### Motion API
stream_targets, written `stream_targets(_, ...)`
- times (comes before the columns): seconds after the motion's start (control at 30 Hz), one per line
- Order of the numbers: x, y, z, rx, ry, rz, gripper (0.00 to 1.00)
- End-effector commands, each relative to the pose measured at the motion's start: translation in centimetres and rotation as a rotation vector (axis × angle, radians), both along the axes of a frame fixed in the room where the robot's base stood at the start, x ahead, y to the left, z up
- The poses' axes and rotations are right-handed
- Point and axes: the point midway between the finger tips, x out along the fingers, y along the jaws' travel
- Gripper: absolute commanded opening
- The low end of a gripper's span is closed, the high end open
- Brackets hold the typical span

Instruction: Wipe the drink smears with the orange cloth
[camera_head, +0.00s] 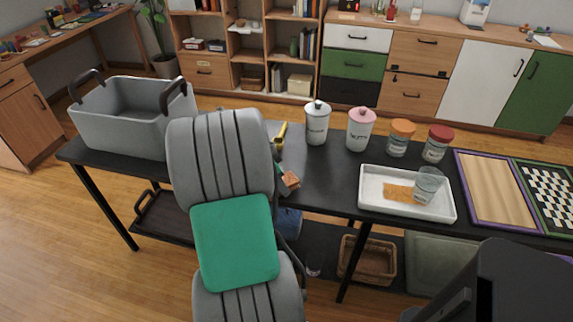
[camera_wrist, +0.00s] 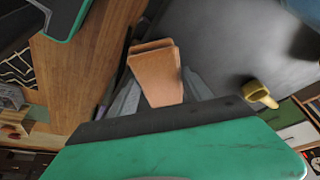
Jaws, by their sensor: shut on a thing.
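My gripper (camera_head: 284,175) is above the black table near its front edge, partly hidden by my arm in the head view. It is shut on the folded orange cloth (camera_head: 291,181). In the wrist view the cloth (camera_wrist: 156,72) stands out between the fingers of my gripper (camera_wrist: 160,92). A flat orange-brown patch (camera_head: 398,192) lies in the white tray (camera_head: 374,203), beside a clear glass (camera_head: 427,186). I cannot tell whether this patch is a smear. No other smear is clear on the table.
A grey bin (camera_head: 120,118) stands on the black table (camera_head: 335,176) at the left. A white canister (camera_head: 316,125), a pink canister (camera_head: 361,130) and two jars stand behind the tray. A yellow object (camera_wrist: 260,95) is near my gripper. Framed boards (camera_head: 497,190) lie at the right.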

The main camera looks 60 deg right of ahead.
Motion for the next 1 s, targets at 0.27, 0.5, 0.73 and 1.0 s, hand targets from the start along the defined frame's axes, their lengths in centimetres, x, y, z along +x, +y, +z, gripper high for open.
stream_targets(0.27, 0.5, 0.0, 3.8, -0.006, -0.005, 0.008, 0.20)
stream_targets(0.5, 0.6, 0.1, 6.0, -0.006, -0.006, 0.011, 0.20)
stream_targets(0.73, 0.7, 0.2, 7.5, -0.007, -0.006, 0.013, 0.20)
stream_targets(1.0, 0.7, 0.2, 7.5, -0.006, -0.005, 0.014, 0.20)
